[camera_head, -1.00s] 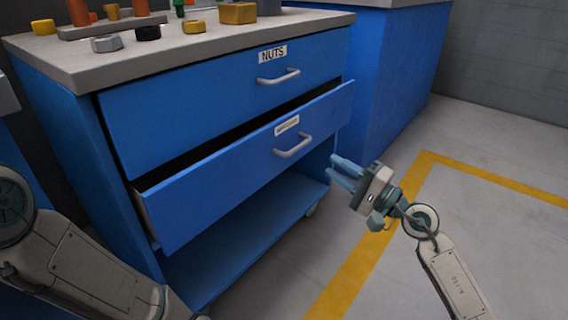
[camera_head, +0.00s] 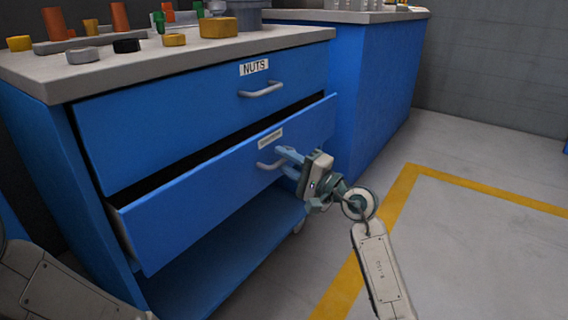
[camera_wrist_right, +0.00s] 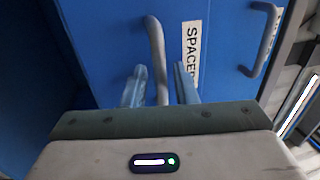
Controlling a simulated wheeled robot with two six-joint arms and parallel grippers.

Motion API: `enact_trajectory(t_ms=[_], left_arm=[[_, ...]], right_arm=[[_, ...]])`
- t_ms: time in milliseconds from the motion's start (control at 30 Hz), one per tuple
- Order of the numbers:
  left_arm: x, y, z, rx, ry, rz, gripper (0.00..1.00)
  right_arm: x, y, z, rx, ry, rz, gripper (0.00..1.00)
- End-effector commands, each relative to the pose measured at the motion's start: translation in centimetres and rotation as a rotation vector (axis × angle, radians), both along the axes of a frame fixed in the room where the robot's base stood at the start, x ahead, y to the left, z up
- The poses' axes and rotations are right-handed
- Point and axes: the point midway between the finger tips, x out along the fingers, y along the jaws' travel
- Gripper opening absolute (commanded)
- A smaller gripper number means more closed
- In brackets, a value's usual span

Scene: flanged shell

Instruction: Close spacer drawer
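The spacer drawer (camera_head: 190,212) is the lower blue drawer of the cabinet, and it stands partly open. Its label (camera_wrist_right: 191,52) begins with "SPACE" in the right wrist view. Its curved grey handle (camera_head: 268,165) also shows in the right wrist view (camera_wrist_right: 155,45). My right gripper (camera_head: 284,160) is at the handle with its fingers apart. In the right wrist view the handle's lower end lies between the two open fingertips (camera_wrist_right: 160,85); I cannot tell whether they touch it. My left gripper is out of view; only part of my left arm shows at the lower left.
The drawer labelled NUTS (camera_head: 205,120) above looks shut. The worktop (camera_head: 180,52) carries bolts, nuts and rings. An open lower shelf (camera_head: 225,255) lies below the drawer. Another blue cabinet (camera_head: 375,80) stands behind at right. The floor at right is clear, with yellow lines (camera_head: 400,190).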

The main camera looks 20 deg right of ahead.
Motion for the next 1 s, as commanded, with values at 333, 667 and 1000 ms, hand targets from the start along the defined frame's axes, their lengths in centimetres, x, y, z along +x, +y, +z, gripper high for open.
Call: enact_trajectory(t_ms=[333,667,1000], left_arm=[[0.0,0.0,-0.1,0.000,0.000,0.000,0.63],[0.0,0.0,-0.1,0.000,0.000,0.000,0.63],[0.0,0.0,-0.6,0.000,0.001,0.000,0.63]], right_arm=[[0.2,0.2,0.1,-0.001,-0.001,0.000,0.22],[0.3,0.2,0.1,0.000,0.000,0.000,0.00],[3.5,2.7,0.0,0.000,0.000,0.001,0.00]])
